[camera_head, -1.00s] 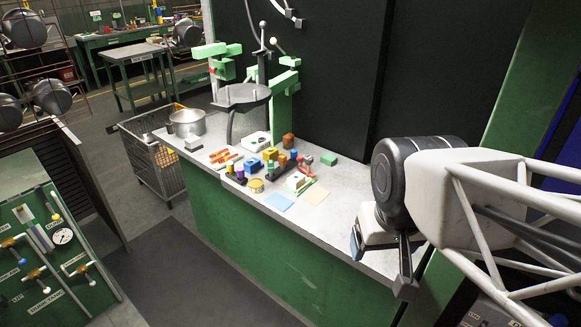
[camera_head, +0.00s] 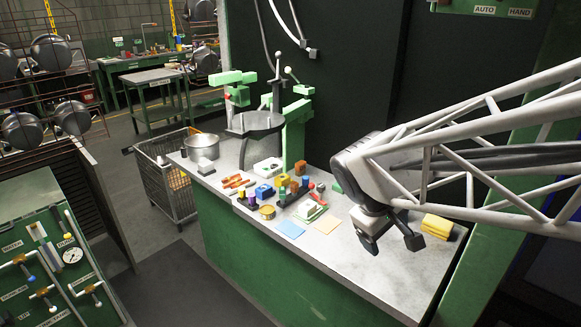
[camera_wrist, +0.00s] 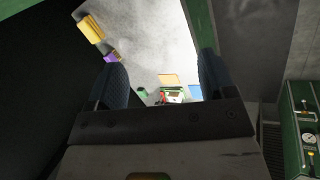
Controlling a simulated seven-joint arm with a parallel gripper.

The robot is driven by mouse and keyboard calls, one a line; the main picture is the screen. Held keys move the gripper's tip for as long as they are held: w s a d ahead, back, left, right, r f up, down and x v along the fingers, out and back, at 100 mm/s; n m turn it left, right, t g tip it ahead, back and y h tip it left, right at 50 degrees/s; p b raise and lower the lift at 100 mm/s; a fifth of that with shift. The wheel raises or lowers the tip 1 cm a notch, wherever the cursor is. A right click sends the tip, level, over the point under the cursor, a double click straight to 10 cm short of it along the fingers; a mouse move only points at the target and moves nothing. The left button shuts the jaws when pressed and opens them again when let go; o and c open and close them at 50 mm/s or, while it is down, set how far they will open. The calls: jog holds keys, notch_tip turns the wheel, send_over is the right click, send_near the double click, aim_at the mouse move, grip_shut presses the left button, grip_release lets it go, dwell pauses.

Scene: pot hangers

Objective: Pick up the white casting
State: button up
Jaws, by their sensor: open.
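Several pale pieces lie on the bench, and I cannot tell for sure which is the white casting. A white block with a dark recess (camera_head: 267,167) lies near the back of the parts. A pale block (camera_head: 206,166) stands below the pot. My gripper (camera_head: 391,240) is open and empty over the right part of the bench, well right of all three. Its two spread fingers (camera_wrist: 161,78) frame the bench in the wrist view.
A yellow stack (camera_head: 437,228) lies right of my gripper. Coloured blocks (camera_head: 283,181) crowd the middle of the bench, with a blue sheet (camera_head: 290,229) and a tan sheet (camera_head: 312,240) in front. A green press (camera_head: 295,125) and metal pot (camera_head: 202,146) stand at the far end.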

jog(key=w+f+n+h, duration=0.35)
jog(key=w+n, duration=0.25)
jog(key=w, duration=0.7)
jog(key=n+t+h, duration=0.2)
jog(key=n+t, duration=0.6)
jog(key=n, duration=0.7)
send_near(310, 204)
jog(key=shift+y+x, duration=0.25)
jog(key=shift+x, duration=0.55)
jog(key=shift+x, duration=1.3)
jog(key=shift+d, duration=0.2)
jog(key=shift+x, duration=2.45)
jog(key=shift+w+a, duration=0.1)
